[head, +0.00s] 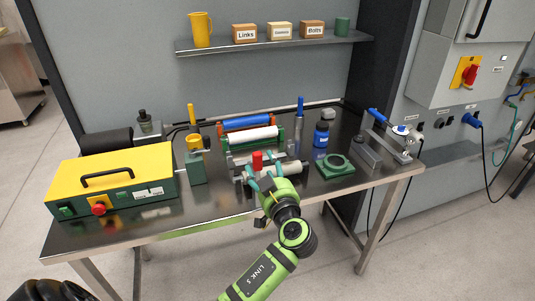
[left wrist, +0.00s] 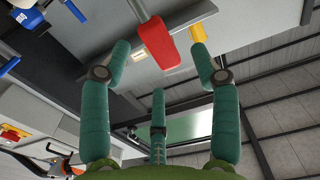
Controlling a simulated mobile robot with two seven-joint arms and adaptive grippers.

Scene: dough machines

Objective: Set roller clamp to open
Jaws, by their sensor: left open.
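The roller clamp is a red upright handle (head: 257,160) at the front of the roller machine (head: 252,133), which has blue and white rollers. In the left wrist view the red handle (left wrist: 157,42) lies ahead between the open fingers, with no clear contact. The clamp's base is partly hidden behind my gripper. My right gripper is not in view.
A yellow-and-green machine (head: 110,187) stands left on the table (head: 215,207). A green stand with a yellow cup (head: 195,165) is just left of the rollers. A green ring fixture (head: 335,166), blue bottle (head: 321,135) and blue-handled press (head: 390,135) stand right. A shelf (head: 275,44) hangs behind.

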